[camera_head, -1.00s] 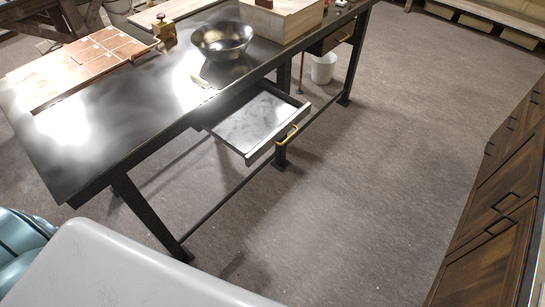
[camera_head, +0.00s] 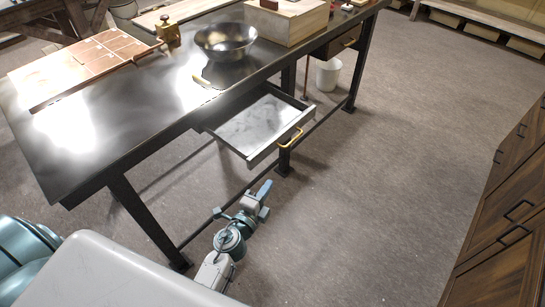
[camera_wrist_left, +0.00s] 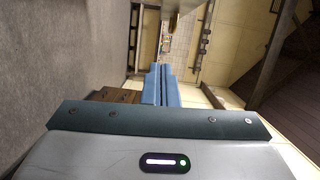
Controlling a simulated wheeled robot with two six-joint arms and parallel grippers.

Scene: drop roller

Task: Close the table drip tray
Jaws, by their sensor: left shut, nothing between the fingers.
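The drip tray (camera_head: 252,128) is a shallow grey metal drawer under the dark metal table (camera_head: 130,130). It stands pulled out from the table's long side, with a brass handle (camera_head: 291,138) on its front. My left gripper (camera_head: 265,189) is in the head view below and in front of the tray, apart from it. Its blue fingers are together with nothing between them. The fingers also show in the left wrist view (camera_wrist_left: 161,85). My right gripper is in neither view.
A metal bowl (camera_head: 226,40), a wooden box (camera_head: 285,22) and a copper-coloured tiled board (camera_head: 90,62) stand on the table. A white bucket (camera_head: 327,73) is beneath it. Dark wooden cabinets (camera_head: 505,215) line the right. The floor between is clear.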

